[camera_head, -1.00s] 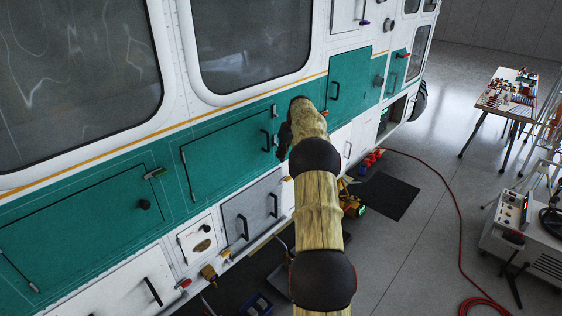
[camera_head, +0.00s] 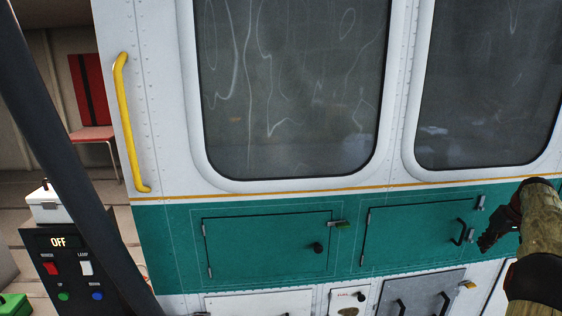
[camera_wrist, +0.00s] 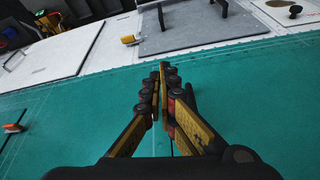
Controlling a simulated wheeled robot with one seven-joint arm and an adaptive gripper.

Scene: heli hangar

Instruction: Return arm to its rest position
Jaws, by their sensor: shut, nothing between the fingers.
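My gripper (camera_head: 497,226) is at the right edge of the head view, at the end of my arm, in front of the green band of the helicopter's side. In the wrist view my gripper (camera_wrist: 162,75) is shut, its black and yellow fingers together with nothing between them. Behind it are the green panel (camera_wrist: 260,100) and a grey hatch (camera_wrist: 190,30) with a black handle. Whether the fingers touch the panel, I cannot tell. Most of my arm is cut off by the head view's right edge.
A green hatch with a round black knob (camera_head: 318,248) and a second green hatch (camera_head: 410,240) are closed. A yellow grab bar (camera_head: 124,120) stands at the left. A switch panel (camera_head: 70,265) reading OFF and a dark post (camera_head: 75,150) are at far left.

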